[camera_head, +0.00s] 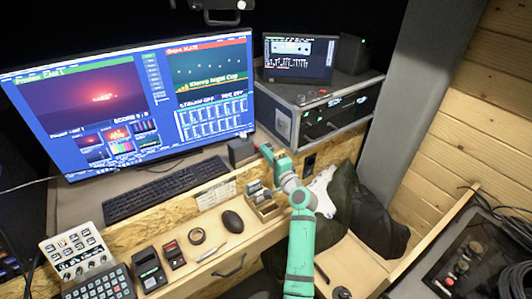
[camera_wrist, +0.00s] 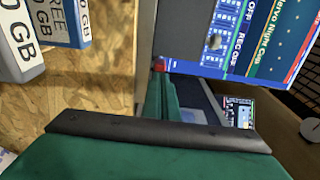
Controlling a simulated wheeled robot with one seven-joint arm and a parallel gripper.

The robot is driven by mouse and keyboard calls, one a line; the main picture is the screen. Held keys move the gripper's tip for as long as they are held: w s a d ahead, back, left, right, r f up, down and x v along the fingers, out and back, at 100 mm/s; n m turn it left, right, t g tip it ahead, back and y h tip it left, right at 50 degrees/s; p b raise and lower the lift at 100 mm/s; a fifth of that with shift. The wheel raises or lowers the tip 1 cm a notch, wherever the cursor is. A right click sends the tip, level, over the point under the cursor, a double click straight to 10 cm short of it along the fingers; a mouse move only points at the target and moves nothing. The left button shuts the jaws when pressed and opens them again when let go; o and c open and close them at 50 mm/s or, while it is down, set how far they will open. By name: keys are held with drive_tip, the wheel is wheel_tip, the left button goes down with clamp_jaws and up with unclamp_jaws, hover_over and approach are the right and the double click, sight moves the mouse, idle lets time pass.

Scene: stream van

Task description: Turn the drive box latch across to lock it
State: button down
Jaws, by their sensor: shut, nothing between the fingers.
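My green gripper (camera_head: 267,151) reaches up from the lower right over the desk's back ledge, beside a small dark grey box (camera_head: 241,151) that looks like the drive box. In the wrist view the shut fingers (camera_wrist: 160,95) point at a grey surface (camera_wrist: 183,35), probably that box. A small red piece (camera_wrist: 158,65) shows right at the fingertips; it may be the latch, but I cannot tell its angle or whether the fingers touch it. The fingers hold nothing.
A wooden holder (camera_head: 266,210) with small drives sits below my gripper; labelled drives (camera_wrist: 65,20) fill the wrist view's upper left. A large monitor (camera_head: 130,100) stands left, a rack case (camera_head: 325,105) behind. A mouse (camera_head: 232,221) and keyboard (camera_head: 165,190) lie on the desk.

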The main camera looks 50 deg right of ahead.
drive_tip(key=shift+w+a+f+y, duration=0.1)
drive_tip(key=shift+w+a+y, duration=0.2)
drive_tip(key=shift+w+a, duration=0.45)
drive_tip(key=shift+s+d, duration=0.2)
drive_tip(key=shift+d, duration=0.45)
drive_tip(key=d+v, duration=0.1)
drive_tip(key=v, duration=0.9)
drive_tip(key=shift+s+d, duration=0.2)
drive_tip(key=shift+s, duration=0.05)
